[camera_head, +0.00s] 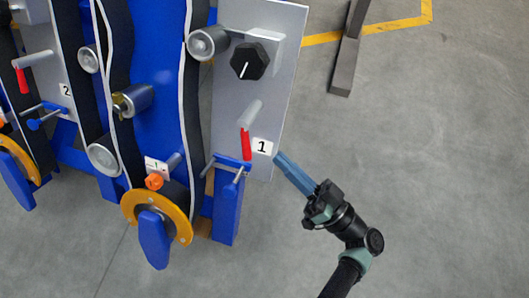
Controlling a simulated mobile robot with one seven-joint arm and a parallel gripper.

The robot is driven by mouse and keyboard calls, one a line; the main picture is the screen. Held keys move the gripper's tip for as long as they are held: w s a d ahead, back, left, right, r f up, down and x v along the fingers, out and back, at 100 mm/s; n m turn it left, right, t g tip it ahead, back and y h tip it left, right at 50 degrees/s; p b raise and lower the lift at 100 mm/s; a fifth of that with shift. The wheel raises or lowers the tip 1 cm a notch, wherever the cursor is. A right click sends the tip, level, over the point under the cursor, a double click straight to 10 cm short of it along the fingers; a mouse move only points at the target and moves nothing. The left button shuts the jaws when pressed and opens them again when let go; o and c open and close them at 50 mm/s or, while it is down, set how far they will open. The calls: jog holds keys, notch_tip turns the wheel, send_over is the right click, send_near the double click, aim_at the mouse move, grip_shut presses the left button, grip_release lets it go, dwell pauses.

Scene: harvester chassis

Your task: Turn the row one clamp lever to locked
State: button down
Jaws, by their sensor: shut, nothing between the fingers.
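The row one clamp lever (246,144) is a small lever with a red grip, mounted on the grey side plate (228,97) just left of the white label "1" (262,147). Its red grip hangs down, nearly vertical, below a light grey cylinder (251,114). My gripper (280,158) has long blue fingers that are shut and empty. The fingertips point up and left and appear close to the lower right of the label, to the right of the red grip. I cannot tell their distance from the plate.
A black knob (249,61) sits above on the same plate. A blue bracket with a metal bar (228,165) lies below the lever. An orange ring wheel (130,205) stands lower left. A row two red lever (22,80) is far left. The floor to the right is clear, except a grey post (346,65).

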aim_at(250, 156)
jog(key=shift+w+a+f+b, duration=0.15)
jog(key=shift+w+a, duration=0.15)
jog(key=shift+a, duration=0.4)
jog(key=shift+w+a+f+b, duration=0.1)
jog(key=shift+w+a+f, duration=0.2)
jog(key=shift+a, duration=0.45)
jog(key=shift+w+a+f+b, duration=0.15)
jog(key=shift+w+a, duration=0.2)
jog(key=shift+a, duration=0.35)
jog(key=shift+r, duration=0.1)
jog(key=a+f+m+t+b, duration=0.1)
jog(key=a+b, duration=0.1)
jog(key=b, duration=0.2)
jog(key=shift+f, duration=0.15)
jog(key=shift+t+h, duration=0.3)
